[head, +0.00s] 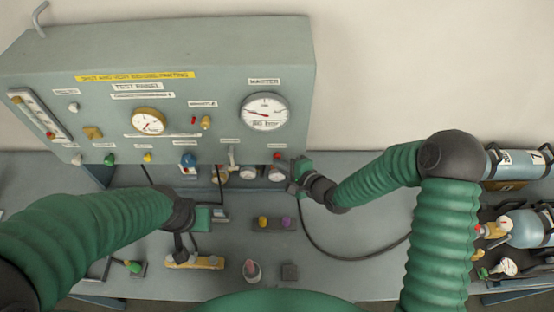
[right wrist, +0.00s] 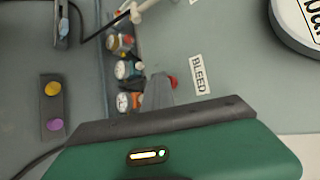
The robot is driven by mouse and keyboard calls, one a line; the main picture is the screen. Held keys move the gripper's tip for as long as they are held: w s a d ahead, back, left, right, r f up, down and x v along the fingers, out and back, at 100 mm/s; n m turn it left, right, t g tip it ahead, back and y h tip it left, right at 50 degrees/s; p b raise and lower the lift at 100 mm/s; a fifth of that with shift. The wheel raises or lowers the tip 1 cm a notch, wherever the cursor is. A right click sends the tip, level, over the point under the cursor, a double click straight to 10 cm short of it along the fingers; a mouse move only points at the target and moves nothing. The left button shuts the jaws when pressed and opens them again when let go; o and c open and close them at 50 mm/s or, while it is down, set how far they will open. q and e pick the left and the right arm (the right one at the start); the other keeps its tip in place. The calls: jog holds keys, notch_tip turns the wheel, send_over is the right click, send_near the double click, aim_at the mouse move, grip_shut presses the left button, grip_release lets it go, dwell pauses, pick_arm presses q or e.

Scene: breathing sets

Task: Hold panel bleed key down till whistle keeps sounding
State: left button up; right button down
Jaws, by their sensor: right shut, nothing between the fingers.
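The grey-green test panel (head: 200,125) stands at the back of the bench. The red bleed key (head: 277,156) is low on its right side, below the master gauge (head: 265,112). In the right wrist view the red key (right wrist: 173,82) shows beside the BLEED label (right wrist: 200,74). My right gripper (head: 290,172) is shut and empty, close to the key. In the right wrist view its grey fingertips (right wrist: 158,90) partly cover the key; I cannot tell contact or pressing. My left gripper (head: 182,240) hangs over the bench by a yellow block; its jaw opening is unclear. No whistle is identifiable.
Small gauges (head: 248,174) sit under the panel edge. A dark block with yellow and purple knobs (head: 273,224) lies mid-bench, near a black hose (head: 345,257). The yellow block (head: 195,262) is at front left.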

dwell(0.5)
jog(key=shift+s+f, duration=0.1)
jog(key=shift+s, duration=0.75)
jog(key=shift+s, duration=0.15)
jog(key=s, duration=0.5)
jog(key=shift+p, duration=0.35)
jog(key=shift+w+f, duration=0.1)
